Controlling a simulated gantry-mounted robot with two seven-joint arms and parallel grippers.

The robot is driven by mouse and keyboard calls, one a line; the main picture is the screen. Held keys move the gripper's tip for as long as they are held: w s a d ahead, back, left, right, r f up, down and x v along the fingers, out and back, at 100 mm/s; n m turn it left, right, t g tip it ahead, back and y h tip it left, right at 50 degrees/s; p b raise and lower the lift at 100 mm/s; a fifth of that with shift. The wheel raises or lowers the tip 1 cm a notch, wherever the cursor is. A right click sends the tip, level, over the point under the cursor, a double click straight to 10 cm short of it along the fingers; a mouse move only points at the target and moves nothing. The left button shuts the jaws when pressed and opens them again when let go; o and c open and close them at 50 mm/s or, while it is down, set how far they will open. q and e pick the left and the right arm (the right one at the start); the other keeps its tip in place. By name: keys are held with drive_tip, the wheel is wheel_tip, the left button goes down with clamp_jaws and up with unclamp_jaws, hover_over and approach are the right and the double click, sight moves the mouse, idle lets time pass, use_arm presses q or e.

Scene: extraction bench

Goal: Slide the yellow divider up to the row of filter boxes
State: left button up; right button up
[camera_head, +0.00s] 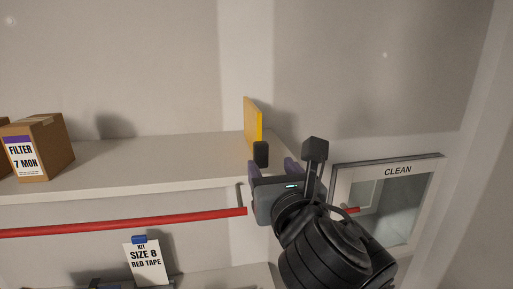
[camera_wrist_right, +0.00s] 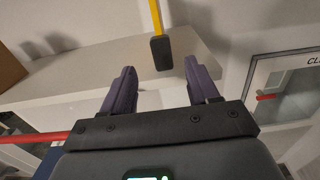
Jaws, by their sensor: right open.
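The yellow divider (camera_head: 253,122) stands upright near the right end of the upper shelf, with a black block (camera_head: 261,154) at its front edge. In the right wrist view the divider (camera_wrist_right: 155,16) and its black block (camera_wrist_right: 161,53) are ahead of the fingers. My right gripper (camera_head: 274,168) is open at the shelf's front right corner; its purple fingers (camera_wrist_right: 161,88) are spread, with the block beyond the gap between them. A brown filter box (camera_head: 40,147) labelled FILTER 7 MON stands on the shelf far left, with another partly cut off beside it. My left gripper is not in view.
The pale upper shelf (camera_head: 150,155) is clear between the filter box and the divider. A red bar (camera_head: 120,222) runs below its front edge. A SIZE 8 RED TAPE card (camera_head: 145,262) is lower down. A framed CLEAN panel (camera_head: 398,171) is at right.

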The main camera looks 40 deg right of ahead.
sight(262, 150)
drive_tip(key=x, duration=1)
drive_tip(key=shift+w+d, duration=0.1)
drive_tip(key=shift+d, duration=0.05)
clamp_jaws()
